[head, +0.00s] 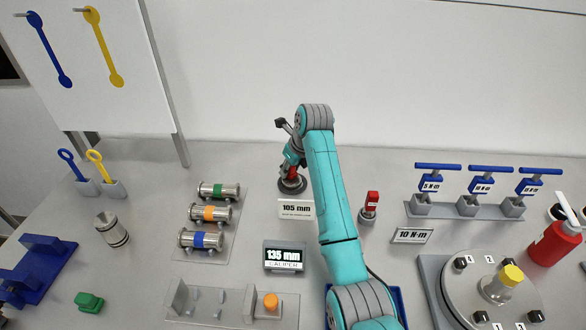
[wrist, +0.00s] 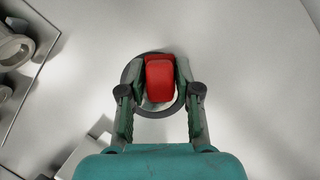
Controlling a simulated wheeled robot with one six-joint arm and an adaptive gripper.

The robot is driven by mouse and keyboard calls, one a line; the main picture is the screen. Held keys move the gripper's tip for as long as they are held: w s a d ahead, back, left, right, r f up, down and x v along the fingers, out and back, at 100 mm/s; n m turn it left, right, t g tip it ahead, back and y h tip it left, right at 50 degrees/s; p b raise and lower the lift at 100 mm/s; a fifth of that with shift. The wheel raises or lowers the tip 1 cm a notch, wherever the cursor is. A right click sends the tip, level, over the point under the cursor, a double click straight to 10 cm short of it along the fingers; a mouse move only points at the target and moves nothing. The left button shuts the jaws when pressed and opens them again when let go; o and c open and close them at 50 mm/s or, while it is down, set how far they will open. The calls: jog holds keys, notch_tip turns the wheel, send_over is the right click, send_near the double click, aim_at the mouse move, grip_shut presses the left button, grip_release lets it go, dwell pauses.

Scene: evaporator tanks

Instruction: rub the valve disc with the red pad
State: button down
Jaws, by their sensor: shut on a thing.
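My gripper (head: 291,171) is at the middle back of the bench, pointing down. In the wrist view, its green-lined fingers (wrist: 160,82) are shut on the red pad (wrist: 160,72), one on each side. A bit of the red pad (head: 292,171) shows in the head view. Directly below is a round dark-rimmed disc (head: 292,187), which looks like the valve disc. In the wrist view the disc's dark rim (wrist: 152,113) encircles the pad, which hides much of its face. I cannot tell whether the pad touches the disc.
A "105 mm" sign (head: 296,209) stands just in front of the disc. A grey holder with a red top (head: 370,205) stands to the right. Banded metal cylinders (head: 211,214) lie to the left. Blue-handled torque tools (head: 467,183) stand at right.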

jog(key=shift+s+a+f, duration=0.1)
jog(key=shift+a+f, duration=0.3)
jog(key=shift+f, duration=0.4)
jog(key=shift+a+r, duration=0.15)
jog(key=shift+r, duration=0.4)
jog(key=shift+a+r, duration=0.15)
jog(key=shift+r, duration=0.4)
jog(key=shift+w+d+r, duration=0.1)
jog(key=shift+w+r, duration=0.1)
jog(key=shift+r, duration=1.8)
jog(key=shift+r, duration=1.55)
jog(key=shift+f, duration=0.25)
jog(key=shift+f, duration=2.6)
jog(key=shift+f, duration=1)
